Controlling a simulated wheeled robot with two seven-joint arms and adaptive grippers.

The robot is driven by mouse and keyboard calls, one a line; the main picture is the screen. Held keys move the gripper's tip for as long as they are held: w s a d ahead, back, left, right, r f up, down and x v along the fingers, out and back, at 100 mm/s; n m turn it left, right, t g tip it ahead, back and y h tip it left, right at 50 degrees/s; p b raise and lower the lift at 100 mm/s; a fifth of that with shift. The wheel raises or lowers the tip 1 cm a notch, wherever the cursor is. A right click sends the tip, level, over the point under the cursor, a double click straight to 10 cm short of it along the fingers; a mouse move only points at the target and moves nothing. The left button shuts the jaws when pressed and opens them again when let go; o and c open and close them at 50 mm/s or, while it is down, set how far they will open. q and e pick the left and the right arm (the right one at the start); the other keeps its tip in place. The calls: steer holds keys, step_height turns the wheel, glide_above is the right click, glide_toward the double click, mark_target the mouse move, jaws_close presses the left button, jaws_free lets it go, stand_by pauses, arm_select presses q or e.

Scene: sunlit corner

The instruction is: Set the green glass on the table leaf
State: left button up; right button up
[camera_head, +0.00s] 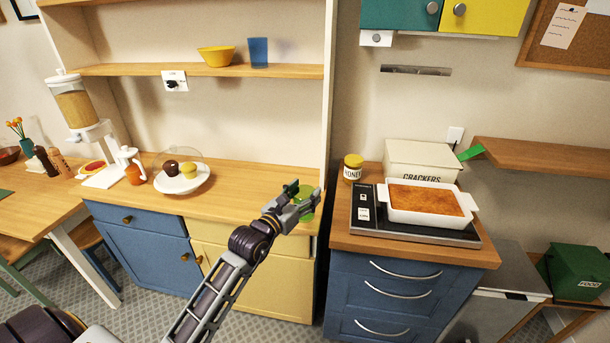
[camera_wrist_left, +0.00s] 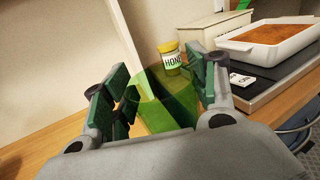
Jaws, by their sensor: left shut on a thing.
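The green glass (camera_head: 306,203) is see-through and sits between the fingers of my left gripper (camera_head: 294,197), at the right end of the wooden counter. In the left wrist view the glass (camera_wrist_left: 165,105) stands between the two green-padded fingers (camera_wrist_left: 160,95), which are shut on it. I cannot tell whether its base touches the counter. A wooden table (camera_head: 30,207) is at the far left, and a wooden wall board (camera_head: 545,158) is at the right; I cannot tell which is the table leaf. My right gripper is not in view.
Right of the gripper are a honey jar (camera_head: 353,168), a cracker box (camera_head: 418,160) and a white baking dish (camera_head: 428,203) on a dark hob (camera_head: 410,229). A gap separates the counters.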

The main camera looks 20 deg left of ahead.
mark_target(307, 219)
arm_select(q)
steer(key=shift+n+y, duration=0.3)
steer(key=shift+y, duration=0.3)
steer(key=s+f, duration=0.1)
steer(key=f, duration=0.1)
steer(key=s+d+f, duration=0.1)
steer(key=f, duration=0.2)
steer(key=s+f, duration=0.1)
steer(key=f, duration=0.1)
steer(key=shift+s+d+f, duration=0.25)
steer(key=shift+s+d, duration=0.1)
steer(key=shift+s, duration=0.05)
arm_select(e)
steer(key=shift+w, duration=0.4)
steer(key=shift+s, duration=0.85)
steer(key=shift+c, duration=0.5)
arm_select(q)
steer(key=s+d+f+y, duration=0.1)
steer(key=s+f, duration=0.2)
steer(key=f, duration=0.2)
steer(key=s+d+f+n+y, duration=0.1)
steer(key=s+f, duration=0.2)
steer(key=f, duration=0.3)
steer(key=shift+s+d, duration=0.2)
steer(key=shift+d, duration=0.2)
